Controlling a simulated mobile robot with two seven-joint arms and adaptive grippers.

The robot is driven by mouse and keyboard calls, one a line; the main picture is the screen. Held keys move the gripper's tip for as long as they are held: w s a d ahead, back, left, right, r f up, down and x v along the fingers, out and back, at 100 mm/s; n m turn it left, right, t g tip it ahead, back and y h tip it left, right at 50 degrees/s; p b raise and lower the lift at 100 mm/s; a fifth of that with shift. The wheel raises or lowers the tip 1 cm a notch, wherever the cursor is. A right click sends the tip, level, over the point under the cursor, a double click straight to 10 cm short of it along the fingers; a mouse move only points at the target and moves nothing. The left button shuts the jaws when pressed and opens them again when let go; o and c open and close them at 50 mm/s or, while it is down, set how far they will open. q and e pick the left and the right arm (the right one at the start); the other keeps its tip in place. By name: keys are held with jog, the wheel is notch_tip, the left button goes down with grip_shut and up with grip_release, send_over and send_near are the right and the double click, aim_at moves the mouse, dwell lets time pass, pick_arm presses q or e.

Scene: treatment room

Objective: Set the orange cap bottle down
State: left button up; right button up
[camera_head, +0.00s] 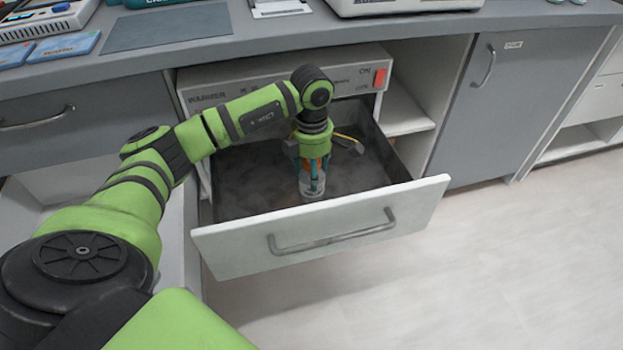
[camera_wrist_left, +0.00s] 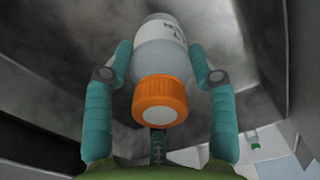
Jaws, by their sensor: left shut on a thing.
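The orange cap bottle (camera_head: 311,188) is inside the open warmer drawer, held from above by my left gripper (camera_head: 313,172). In the left wrist view the bottle (camera_wrist_left: 163,60) has a clear body, a white label and an orange cap toward the camera. The teal fingers of the left gripper (camera_wrist_left: 161,75) are closed on both sides of it. Whether the bottle's base touches the drawer floor cannot be told. The drawer (camera_head: 225,245) is pulled out, with a pale front and a dark inside. My right gripper is not in view.
The warmer (camera_head: 345,75) has a red switch and sits under the grey counter (camera_head: 330,38). Faint haze shows inside the drawer. A closed grey cabinet (camera_head: 500,110) stands at the right, and the pale floor (camera_head: 480,270) is clear.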

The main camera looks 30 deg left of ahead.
pick_arm(q)
notch_tip(320, 180, down, 3)
jog(key=shift+r, duration=0.15)
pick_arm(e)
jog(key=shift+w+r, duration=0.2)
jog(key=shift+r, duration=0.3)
pick_arm(q)
jog(key=shift+f+b, duration=0.25)
jog(key=shift+b, duration=0.05)
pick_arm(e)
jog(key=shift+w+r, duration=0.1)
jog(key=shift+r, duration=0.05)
pick_arm(q)
jog(key=o, duration=1.4)
jog(key=shift+c, duration=0.2)
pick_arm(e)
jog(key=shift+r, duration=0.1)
pick_arm(q)
jog(key=shift+r, duration=0.15)
notch_tip(320, 180, up, 12)
jog(key=shift+r+p, duration=0.1)
jog(key=shift+p, duration=0.9)
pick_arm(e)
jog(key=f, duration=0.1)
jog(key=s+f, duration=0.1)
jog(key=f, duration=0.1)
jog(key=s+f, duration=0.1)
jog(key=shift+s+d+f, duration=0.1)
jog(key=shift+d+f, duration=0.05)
